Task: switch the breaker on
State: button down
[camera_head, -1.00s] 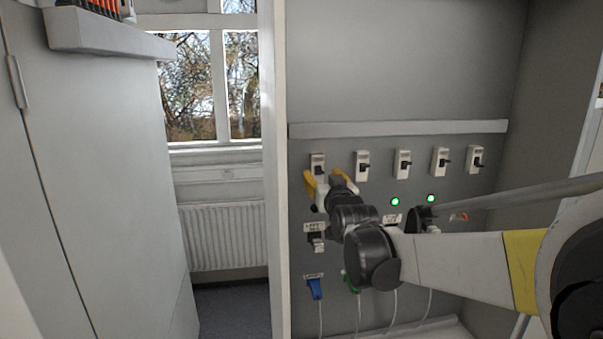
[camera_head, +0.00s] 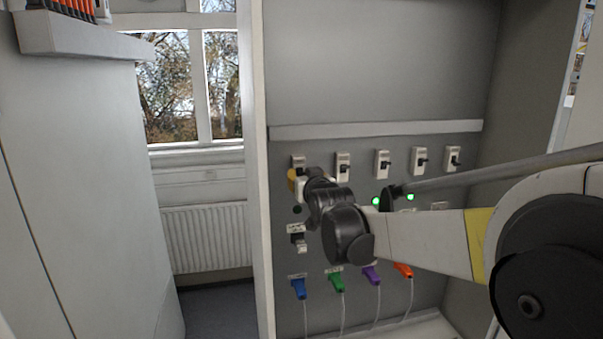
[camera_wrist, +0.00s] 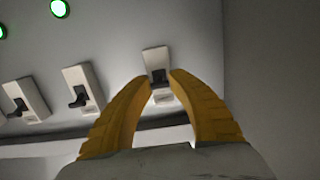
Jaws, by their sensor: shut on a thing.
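A row of white breakers with black levers is on the grey panel. The leftmost breaker (camera_head: 298,160) is partly hidden by my gripper (camera_head: 294,180) in the head view. In the wrist view, which looks upside down, the same breaker (camera_wrist: 156,56) is at the centre. The two yellow fingers of my gripper (camera_wrist: 161,80) are at its black lever (camera_wrist: 158,77), one on each side, shut on it. The fingertips hide part of the lever, so its exact position is unclear.
Neighbouring breakers (camera_head: 343,165) stand in the same row. Below are green lights (camera_head: 376,201), a black socket switch (camera_head: 298,240) and coloured plugs with cables, such as a blue one (camera_head: 299,288). A white cabinet edge (camera_head: 254,200) stands close at left.

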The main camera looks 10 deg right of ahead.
jog(key=r+g+p, duration=0.1)
jog(key=g+p, duration=0.1)
jog(key=shift+w+r+g, duration=0.1)
jog(key=shift+r+g, duration=0.05)
jog(key=shift+g, duration=0.15)
jog(key=shift+w+g+p, duration=0.1)
jog(key=shift+g+p, duration=0.45)
jog(key=shift+g, duration=0.25)
jog(key=c, duration=1.1)
grip_release()
jog(key=shift+o, duration=0.2)
jog(key=v, duration=1.2)
